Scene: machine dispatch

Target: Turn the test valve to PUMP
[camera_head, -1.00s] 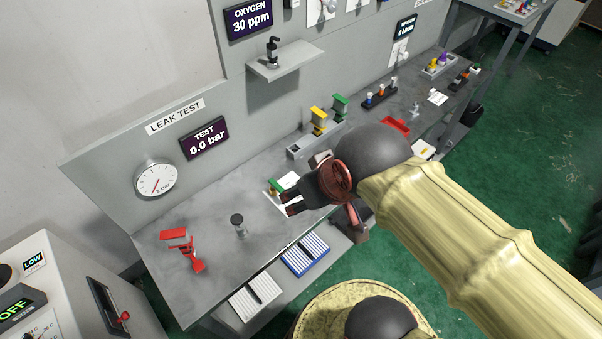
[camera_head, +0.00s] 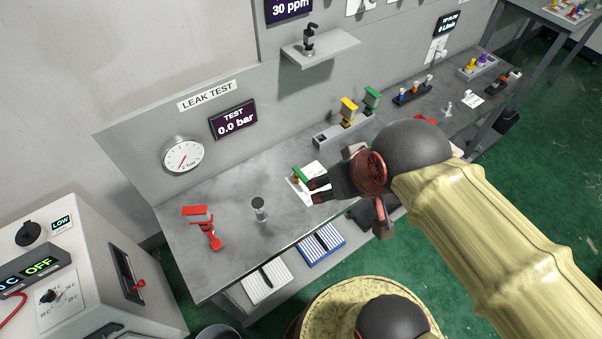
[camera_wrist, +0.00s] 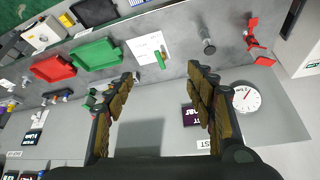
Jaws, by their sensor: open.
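A small valve with a green handle (camera_head: 300,174) stands on a white card (camera_head: 292,189) on the grey bench; I cannot read its markings. The green handle also shows in the wrist view (camera_wrist: 160,59), beyond my fingertips, with the card (camera_wrist: 148,44) beside it. My gripper (camera_head: 317,190) is just right of the handle in the head view and hides part of the card. In the wrist view my gripper (camera_wrist: 164,76) has its fingers wide apart with nothing between them. The test display (camera_head: 233,119) reads 0.0 bar, beside a round gauge (camera_head: 183,157).
A grey post (camera_head: 259,208) and a red tool (camera_head: 208,232) stand left of the card. A grey holder (camera_head: 330,137) with yellow and green handled parts stands behind my gripper. Green (camera_wrist: 95,53) and red (camera_wrist: 53,68) bins show in the wrist view. Bench between card and post is clear.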

